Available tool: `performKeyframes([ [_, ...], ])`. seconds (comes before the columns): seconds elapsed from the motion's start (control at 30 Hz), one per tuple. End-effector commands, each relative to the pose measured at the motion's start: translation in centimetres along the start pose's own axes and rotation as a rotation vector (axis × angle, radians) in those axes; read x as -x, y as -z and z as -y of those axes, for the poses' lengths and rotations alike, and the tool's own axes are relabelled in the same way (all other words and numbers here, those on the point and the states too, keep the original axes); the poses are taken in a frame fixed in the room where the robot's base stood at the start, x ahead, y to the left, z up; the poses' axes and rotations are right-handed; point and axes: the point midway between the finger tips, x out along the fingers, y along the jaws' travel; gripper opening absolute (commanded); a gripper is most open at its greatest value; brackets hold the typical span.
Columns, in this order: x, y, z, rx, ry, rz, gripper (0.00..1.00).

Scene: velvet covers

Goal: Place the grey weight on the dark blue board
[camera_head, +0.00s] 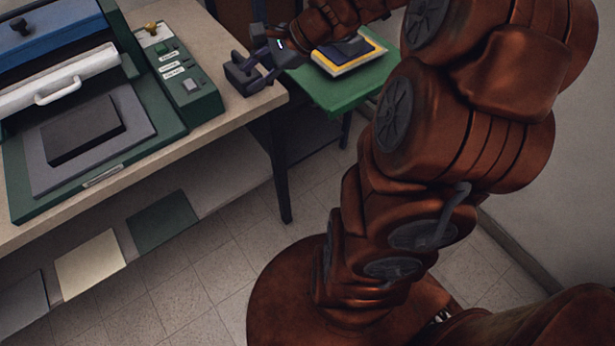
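The dark blue board (370,42) lies on a yellow-edged, pale-bordered stack on the green side table. A dark grey piece (352,47) shows on top of it, partly behind my arm; I cannot tell whether it is the grey weight. My gripper (256,68) is at the right end of the beige worktop, left of the board and apart from it. A dark blocky shape (242,76) is at its fingertips; I cannot tell whether it is a held object or part of the fingers. Whether the gripper is open or shut is unclear.
A green press (165,118) with a white roller handle (60,90) and a dark slab (84,130) fills the left of the worktop (215,60). A control box (180,80) stands beside it. The green side table (330,95) has free room at its front. Colored sheets lie below the worktop.

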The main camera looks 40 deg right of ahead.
Motion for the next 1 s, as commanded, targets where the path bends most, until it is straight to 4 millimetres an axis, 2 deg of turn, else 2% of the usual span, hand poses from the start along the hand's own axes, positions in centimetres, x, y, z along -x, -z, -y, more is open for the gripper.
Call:
performKeyframes([
  [0.03, -0.8, -2.4, -2.0, 0.113, -0.075, 0.000, 0.39],
  [0.1, -1.6, -4.8, -5.2, 0.264, -0.184, 0.003, 0.39],
  [0.2, -1.8, -7.4, -9.8, 0.477, -0.331, 0.005, 0.39],
  [0.33, -1.0, -9.2, -15.5, 0.747, -0.520, 0.011, 0.39],
  [0.5, 1.8, -9.4, -21.8, 1.079, -0.754, 0.013, 0.39],
  [0.6, 3.7, -8.7, -24.4, 1.234, -0.874, 0.017, 0.39],
  [0.7, 5.3, -7.9, -25.9, 1.347, -0.964, 0.016, 0.39],
  [0.83, 6.5, -7.2, -26.8, 1.427, -1.028, 0.014, 0.39],
  [1.0, 6.9, -6.9, -27.0, 1.450, -1.047, 0.013, 0.39],
])
